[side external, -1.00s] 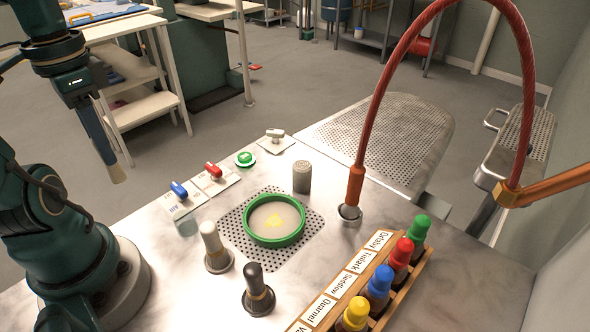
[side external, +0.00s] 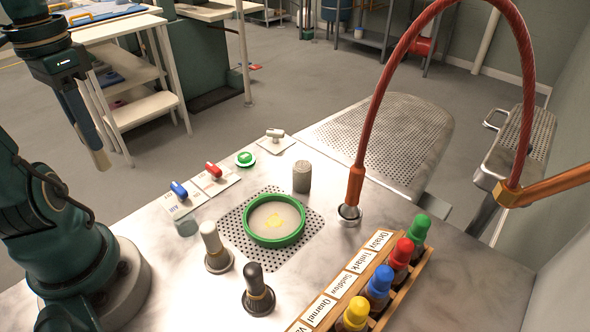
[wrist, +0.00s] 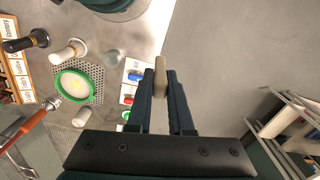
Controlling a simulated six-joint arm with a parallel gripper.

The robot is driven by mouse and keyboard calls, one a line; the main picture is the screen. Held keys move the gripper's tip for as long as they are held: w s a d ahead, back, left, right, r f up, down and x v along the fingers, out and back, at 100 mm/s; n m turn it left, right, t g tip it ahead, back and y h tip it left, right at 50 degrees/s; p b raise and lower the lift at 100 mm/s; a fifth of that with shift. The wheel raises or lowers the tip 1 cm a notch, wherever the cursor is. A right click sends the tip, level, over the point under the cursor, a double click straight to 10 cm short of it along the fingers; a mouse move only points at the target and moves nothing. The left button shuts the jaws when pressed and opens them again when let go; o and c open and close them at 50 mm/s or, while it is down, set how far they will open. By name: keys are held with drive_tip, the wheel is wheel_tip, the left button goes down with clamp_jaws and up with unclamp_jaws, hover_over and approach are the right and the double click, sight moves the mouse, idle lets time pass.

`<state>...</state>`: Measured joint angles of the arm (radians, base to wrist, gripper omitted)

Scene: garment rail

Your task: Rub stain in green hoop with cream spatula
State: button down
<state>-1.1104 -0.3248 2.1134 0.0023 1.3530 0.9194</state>
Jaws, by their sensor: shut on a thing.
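A green hoop (side external: 299,236) lies on a perforated plate, with pale fabric stretched inside it. A yellow stain (side external: 274,221) shows near the middle of the fabric. The hoop also shows in the wrist view (wrist: 97,78). My gripper (wrist: 160,88) is shut on the cream spatula (wrist: 161,66), whose pale end (side external: 101,160) sticks out below the fingers in the side view. It hangs in the air left of the table, well away from the hoop. The fingers hide part of the spatula.
White-handled (side external: 211,240) and black-handled (side external: 256,281) tools stand before the hoop. A rack of capped bottles (side external: 378,284) is at right. A red hose (side external: 377,100) arches down beside the hoop. Blue (side external: 179,190) and red (side external: 213,171) switches and a grey cylinder (side external: 302,177) are behind.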

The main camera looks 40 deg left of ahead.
drive_tip(key=w+d+n, duration=0.1)
drive_tip(key=w+d, duration=0.1)
drive_tip(key=w, duration=0.5)
drive_tip(key=w+d+n, duration=0.2)
drive_tip(key=w+d, duration=0.1)
drive_tip(key=w, duration=0.5)
drive_tip(key=w+d+f+m, duration=0.1)
drive_tip(key=d+f+m, duration=0.15)
drive_tip(key=d, duration=0.55)
drive_tip(key=w+d+f+m, duration=0.2)
drive_tip(key=d+m, duration=0.1)
drive_tip(key=d, duration=0.5)
drive_tip(key=shift+s+a+f, duration=0.15)
drive_tip(key=shift+f, duration=1.2)
drive_tip(key=shift+s+a+f, duration=0.1)
drive_tip(key=shift+f, duration=1.25)
drive_tip(key=shift+f, duration=0.8)
drive_tip(key=shift+a, duration=0.1)
drive_tip(key=shift+a+r, duration=0.1)
drive_tip(key=shift+a, duration=0.35)
